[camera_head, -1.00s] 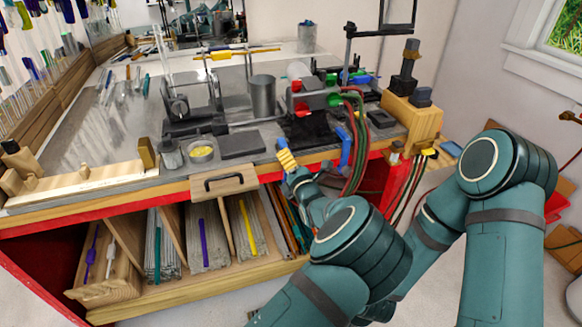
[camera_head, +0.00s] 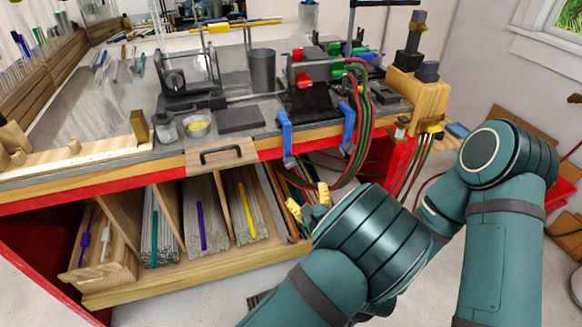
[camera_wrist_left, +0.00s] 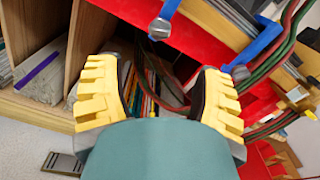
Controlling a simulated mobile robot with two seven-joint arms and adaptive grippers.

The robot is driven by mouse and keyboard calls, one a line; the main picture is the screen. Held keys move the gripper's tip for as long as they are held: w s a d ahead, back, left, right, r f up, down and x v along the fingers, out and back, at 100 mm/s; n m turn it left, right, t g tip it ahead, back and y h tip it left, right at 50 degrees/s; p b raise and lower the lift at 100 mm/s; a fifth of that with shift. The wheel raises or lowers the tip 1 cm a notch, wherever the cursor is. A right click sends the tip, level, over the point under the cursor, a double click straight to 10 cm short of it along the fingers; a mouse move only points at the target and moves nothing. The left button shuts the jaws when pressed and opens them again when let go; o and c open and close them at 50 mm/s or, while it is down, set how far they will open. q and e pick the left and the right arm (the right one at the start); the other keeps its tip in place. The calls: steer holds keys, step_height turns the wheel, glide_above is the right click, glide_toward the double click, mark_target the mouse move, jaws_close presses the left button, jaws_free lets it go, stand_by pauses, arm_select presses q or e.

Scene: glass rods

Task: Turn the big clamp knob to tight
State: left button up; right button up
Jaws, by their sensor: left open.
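Two blue clamps hang on the workbench's front edge, a left one (camera_head: 286,138) and a right one (camera_head: 347,128). In the left wrist view, the left clamp (camera_wrist_left: 170,10) ends in a round silver knob (camera_wrist_left: 160,29), and the right clamp (camera_wrist_left: 262,42) ends in another silver knob (camera_wrist_left: 240,73). I cannot tell which knob is the big one. My left gripper (camera_head: 309,201) is open and empty, below the bench edge and lower than both clamps. Its yellow ribbed fingers (camera_wrist_left: 158,70) are spread wide, with both knobs beyond them and apart from them. My right gripper is out of view.
Red and green hoses (camera_head: 366,120) hang over the edge close by the right clamp. A burner stand sits above on the bench. A shelf of glass rods (camera_head: 205,225) lies below left. A drawer handle (camera_head: 222,152) juts out left of the clamps.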

mark_target(292, 166)
arm_select(q)
steer(key=b+x, duration=0.1)
steer(key=x, duration=1.2)
steer(key=shift+w+a, duration=0.1)
steer(key=shift+w, duration=0.1)
steer(key=c, duration=1.1)
